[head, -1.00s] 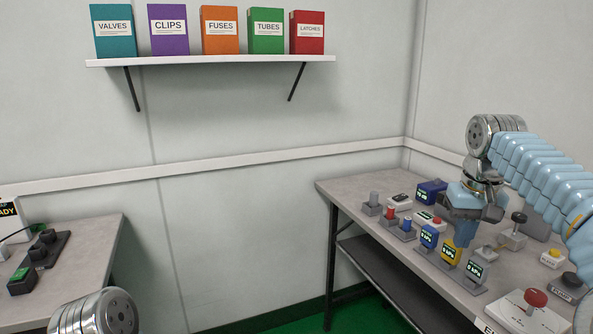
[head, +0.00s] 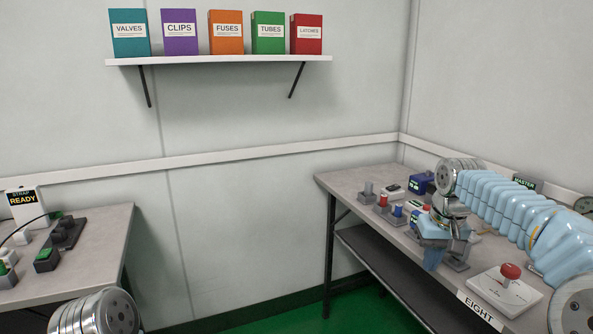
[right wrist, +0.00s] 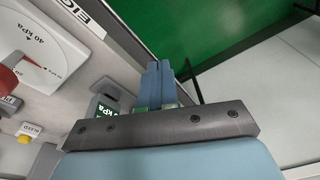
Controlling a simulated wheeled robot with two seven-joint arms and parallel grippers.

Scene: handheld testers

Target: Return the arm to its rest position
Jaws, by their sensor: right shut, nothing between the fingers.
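My right arm (head: 505,205) reaches in from the right over the right-hand bench (head: 345,182). My right gripper (head: 432,262) points down at the bench's front edge, shut and empty. In the right wrist view its blue fingers (right wrist: 160,75) are together, with green floor beyond their tips. A tester with a green display (right wrist: 107,106) sits left of the fingers in that view. In the head view the gripper and arm hide most of the handheld testers. My left gripper is not in view.
A white gauge box with a red knob (head: 510,272) stands near the front edge, by the EIGHT label (head: 479,310). Several small devices line the bench's back. A left bench (head: 95,245) holds a READY box (head: 24,205). Floor between the benches is clear.

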